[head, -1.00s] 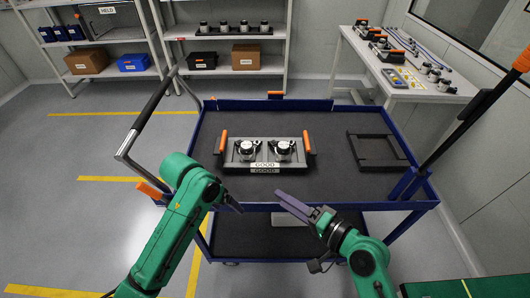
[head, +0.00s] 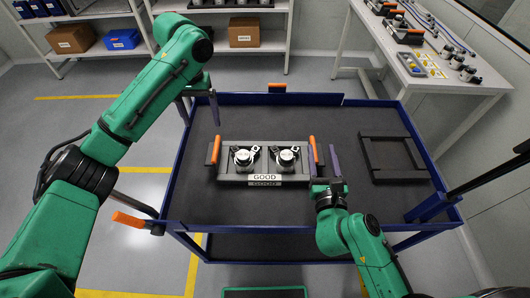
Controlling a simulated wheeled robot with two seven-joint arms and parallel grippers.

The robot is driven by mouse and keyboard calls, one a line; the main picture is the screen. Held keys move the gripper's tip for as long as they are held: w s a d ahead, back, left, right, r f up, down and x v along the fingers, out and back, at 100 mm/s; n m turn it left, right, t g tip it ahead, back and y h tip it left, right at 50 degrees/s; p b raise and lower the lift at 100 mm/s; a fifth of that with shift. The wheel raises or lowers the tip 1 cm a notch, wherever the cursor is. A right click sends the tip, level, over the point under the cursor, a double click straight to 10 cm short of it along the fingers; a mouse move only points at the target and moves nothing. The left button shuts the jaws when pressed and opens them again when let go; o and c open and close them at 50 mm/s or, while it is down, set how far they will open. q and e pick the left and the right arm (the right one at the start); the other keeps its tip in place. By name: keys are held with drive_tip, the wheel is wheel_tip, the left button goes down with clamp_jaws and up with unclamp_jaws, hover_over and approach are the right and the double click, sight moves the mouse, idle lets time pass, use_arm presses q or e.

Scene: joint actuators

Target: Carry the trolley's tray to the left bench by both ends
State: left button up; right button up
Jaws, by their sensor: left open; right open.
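The tray (head: 232,177) is grey, labelled GOOD, and lies on the trolley's dark top (head: 290,120). It holds two round metal actuators (head: 286,158). It has an upright orange handle at each end, left (head: 216,150) and right (head: 314,149). My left gripper (head: 200,108) is open and empty, above the trolley's left side, behind and left of the left handle. My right gripper (head: 321,162) is open, its fingers beside the right handle; I cannot tell whether the handle is between them.
An empty black frame (head: 395,177) lies right of the tray. The trolley's blue rim (head: 185,160) surrounds its top. A bench with parts (head: 455,82) stands at the back right, and shelves with boxes (head: 244,33) stand behind. Floor at left is clear.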

use_arm(q)
drive_tip(key=s, duration=0.2)
hover_over(211, 153)
wheel_tip(211, 153, down, 4)
use_arm(e)
drive_tip(key=f, duration=0.4)
drive_tip(key=shift+s, duration=0.35)
use_arm(q)
drive_tip(key=f, duration=0.1)
drive_tip(key=s+f, duration=0.1)
drive_tip(key=shift+d+f, duration=0.1)
drive_tip(key=shift+f, duration=0.2)
use_arm(e)
drive_tip(key=f, duration=0.3)
drive_tip(key=shift+s+a+f, duration=0.15)
drive_tip(key=shift+s, duration=0.1)
use_arm(q)
wheel_tip(211, 153, down, 7)
drive_tip(key=shift+w+r, duration=0.1)
drive_tip(key=shift+w, duration=0.05)
use_arm(e)
drive_tip(key=w, duration=0.7)
drive_tip(key=shift+w+f, duration=0.1)
use_arm(q)
drive_tip(key=shift+d+f, duration=0.1)
drive_tip(key=shift+f, duration=0.25)
use_arm(e)
drive_tip(key=shift+w+d, duration=0.2)
drive_tip(key=shift+w, duration=0.05)
